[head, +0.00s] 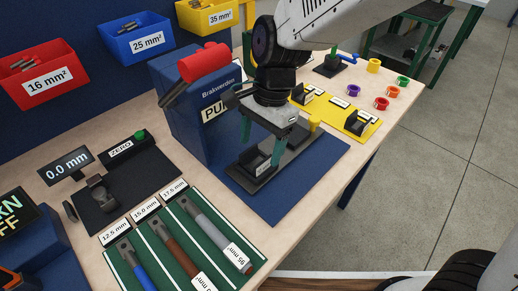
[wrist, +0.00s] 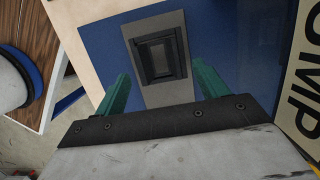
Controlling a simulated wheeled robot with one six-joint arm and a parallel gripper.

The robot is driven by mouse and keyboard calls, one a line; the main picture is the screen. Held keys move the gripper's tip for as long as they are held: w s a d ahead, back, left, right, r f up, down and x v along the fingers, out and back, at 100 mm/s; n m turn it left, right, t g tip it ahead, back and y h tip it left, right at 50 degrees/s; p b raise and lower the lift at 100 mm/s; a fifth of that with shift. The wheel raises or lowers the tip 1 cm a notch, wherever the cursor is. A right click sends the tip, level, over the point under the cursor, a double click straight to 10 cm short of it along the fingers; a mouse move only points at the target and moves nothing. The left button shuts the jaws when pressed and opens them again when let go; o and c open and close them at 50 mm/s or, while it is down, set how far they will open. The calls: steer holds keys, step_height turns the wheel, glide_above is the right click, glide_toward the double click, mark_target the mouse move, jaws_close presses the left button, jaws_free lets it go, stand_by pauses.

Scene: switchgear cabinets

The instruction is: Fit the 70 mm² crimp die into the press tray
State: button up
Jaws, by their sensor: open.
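My gripper (head: 261,153) is open, its two green fingers pointing down in front of the blue press. Between and just beyond the fingertips is a black block with a small white label (head: 258,166), too small to read. It sits on the grey press tray (head: 291,150), a plate reaching out from the press. In the wrist view the black block (wrist: 158,55) shows as a dark rectangular frame on the grey tray (wrist: 159,94), with the fingers on either side and apart from it. I cannot read its size. The fingers hold nothing that I can see.
The blue press (head: 190,120) with a red handle stands behind. A yellow mat (head: 372,131) with similar black labelled blocks is at right, near several coloured rings. A green mat (head: 165,248) with crimp samples or tools lies front left. The blue pad (head: 290,200) is clear in front.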

steer(key=v, duration=0.5)
steer(key=shift+r, duration=0.15)
steer(key=s+d+r+n+t, duration=0.1)
steer(key=s+d, duration=0.3)
steer(key=d, duration=0.5)
steer(key=s+d+r+n+t+h, duration=0.1)
steer(key=s+d+n, duration=0.3)
steer(key=d, duration=0.5)
steer(key=s+d+r+n+t, duration=0.1)
steer(key=s+d+r+n, duration=0.2)
steer(key=s+d, duration=0.3)
steer(key=d, duration=0.3)
steer(key=shift+d+r+h, duration=0.2)
steer(key=shift+r+h, duration=0.15)
steer(key=shift+h, duration=0.05)
